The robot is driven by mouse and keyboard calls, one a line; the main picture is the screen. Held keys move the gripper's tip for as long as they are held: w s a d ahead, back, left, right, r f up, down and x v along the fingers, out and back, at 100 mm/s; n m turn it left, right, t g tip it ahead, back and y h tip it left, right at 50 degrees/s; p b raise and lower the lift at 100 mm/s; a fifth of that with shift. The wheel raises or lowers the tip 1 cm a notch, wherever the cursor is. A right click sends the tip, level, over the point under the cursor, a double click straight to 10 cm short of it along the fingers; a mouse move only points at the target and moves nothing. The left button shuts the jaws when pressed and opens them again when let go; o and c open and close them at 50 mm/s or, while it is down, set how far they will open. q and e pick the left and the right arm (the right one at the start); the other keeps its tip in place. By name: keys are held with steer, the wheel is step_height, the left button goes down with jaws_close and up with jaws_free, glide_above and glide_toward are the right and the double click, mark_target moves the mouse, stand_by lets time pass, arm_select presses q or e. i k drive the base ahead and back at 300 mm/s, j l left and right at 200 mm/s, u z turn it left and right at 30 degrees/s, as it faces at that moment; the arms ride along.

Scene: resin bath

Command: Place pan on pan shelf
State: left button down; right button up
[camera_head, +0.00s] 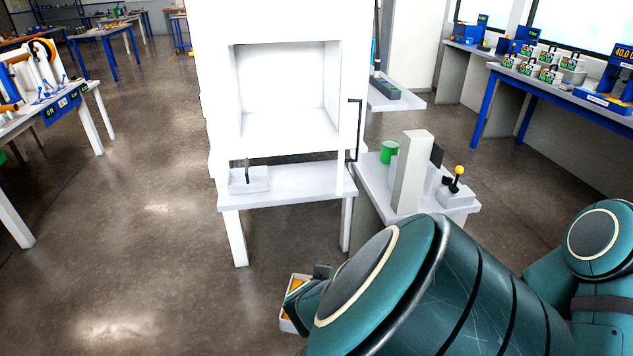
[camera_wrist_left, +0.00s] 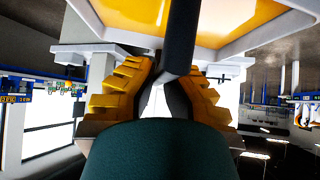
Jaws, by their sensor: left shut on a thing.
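The pan (camera_head: 286,322) is a pale tray with orange contents, low at the bottom centre of the head view and mostly hidden by my left arm. In the left wrist view the pan (camera_wrist_left: 265,38) fills the top, with a dark handle (camera_wrist_left: 181,35). My left gripper (camera_wrist_left: 170,76) is shut on this handle between yellow finger pads. In the head view the pan is in front of and below the white cabinet (camera_head: 290,22). The cabinet has an open, empty chamber and a lower ledge (camera_head: 300,182). I cannot tell which surface is the pan shelf. My right gripper is out of view.
A small box with a dark lever (camera_head: 249,182) sits on the ledge's left. A side table (camera_head: 375,190) at right holds a green cup (camera_head: 389,151), a white post (camera_head: 412,172) and a yellow-knobbed joystick (camera_head: 458,180). Floor to the left is clear.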

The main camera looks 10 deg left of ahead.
mark_target(293, 180)
steer(key=z, duration=1.35)
steer(key=j+z, duration=0.2)
steer(key=j, duration=0.6)
steer(key=k+j, duration=0.1)
steer(key=j, duration=2.45)
